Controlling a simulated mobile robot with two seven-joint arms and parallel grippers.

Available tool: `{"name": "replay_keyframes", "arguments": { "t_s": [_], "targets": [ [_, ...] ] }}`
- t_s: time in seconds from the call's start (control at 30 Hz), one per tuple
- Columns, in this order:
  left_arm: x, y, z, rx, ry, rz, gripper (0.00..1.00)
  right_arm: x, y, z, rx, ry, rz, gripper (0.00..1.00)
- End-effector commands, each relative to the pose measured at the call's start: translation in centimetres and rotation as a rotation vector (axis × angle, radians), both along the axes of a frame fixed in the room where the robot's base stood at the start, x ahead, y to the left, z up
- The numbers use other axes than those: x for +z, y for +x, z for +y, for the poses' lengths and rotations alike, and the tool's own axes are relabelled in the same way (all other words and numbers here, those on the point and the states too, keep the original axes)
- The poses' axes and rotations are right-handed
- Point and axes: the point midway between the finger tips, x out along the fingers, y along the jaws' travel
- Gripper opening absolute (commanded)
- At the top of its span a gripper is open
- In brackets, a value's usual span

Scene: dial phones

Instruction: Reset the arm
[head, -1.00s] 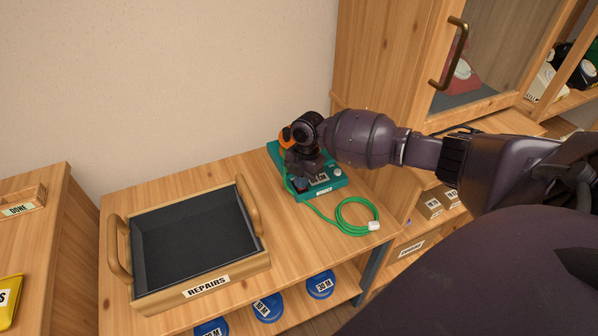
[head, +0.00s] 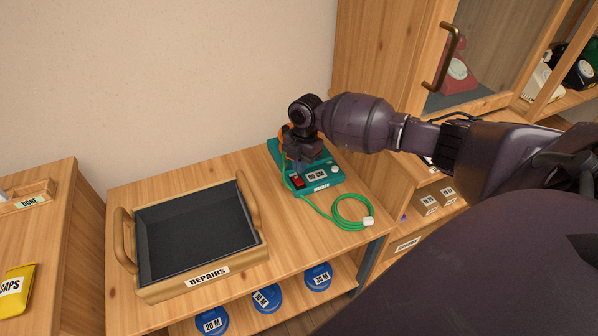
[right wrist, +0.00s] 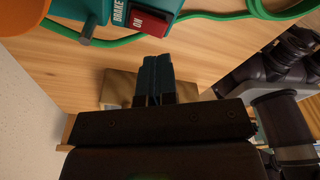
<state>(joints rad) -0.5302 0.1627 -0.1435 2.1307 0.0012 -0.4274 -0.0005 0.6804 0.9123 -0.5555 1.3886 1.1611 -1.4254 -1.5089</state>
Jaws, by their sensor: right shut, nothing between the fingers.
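My right gripper (head: 301,160) is shut and empty, pointing down at the teal winder (head: 322,178) on the table. My wrist hides the back part of the winder. In the right wrist view my closed fingertips (right wrist: 154,75) show in the middle, apart from the red switch (right wrist: 151,22) on the winder, which is marked ON. The red switch also shows in the head view (head: 298,181). A green cord (head: 352,208) runs from the winder and lies coiled with a white plug. An orange part (right wrist: 20,15) shows beside the winder. My left gripper is not in view.
The REPAIRS tray (head: 150,290) stands empty left of the winder. Blue labelled discs (head: 266,298) lie on the shelf below. A wooden cabinet (head: 385,50) with a brass handle (head: 441,58) stands close behind my right arm. A DONE tray (head: 28,200) is far left.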

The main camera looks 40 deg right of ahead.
Motion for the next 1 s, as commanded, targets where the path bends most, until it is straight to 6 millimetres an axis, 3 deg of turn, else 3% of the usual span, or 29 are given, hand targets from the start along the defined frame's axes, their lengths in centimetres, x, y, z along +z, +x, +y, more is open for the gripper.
{"name": "replay_keyframes", "arguments": {
  "t_s": [0.27, 0.8, 0.9, 1.0],
  "targets": [
    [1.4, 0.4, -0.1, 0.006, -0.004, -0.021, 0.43, 2.0, 0.0, 0.0, 0.0, 0.001, -0.003, 0.0],
    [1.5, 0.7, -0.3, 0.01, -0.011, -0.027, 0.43, 1.9, 0.0, 0.0, 0.0, 0.001, 0.0, 0.0],
    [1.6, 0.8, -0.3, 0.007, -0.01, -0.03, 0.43, 1.3, -0.5, 0.5, -0.005, 0.001, 0.006, 0.0],
    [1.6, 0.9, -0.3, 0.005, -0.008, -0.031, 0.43, -0.4, -2.3, 2.0, -0.027, 0.002, 0.024, 0.0]
  ]
}}
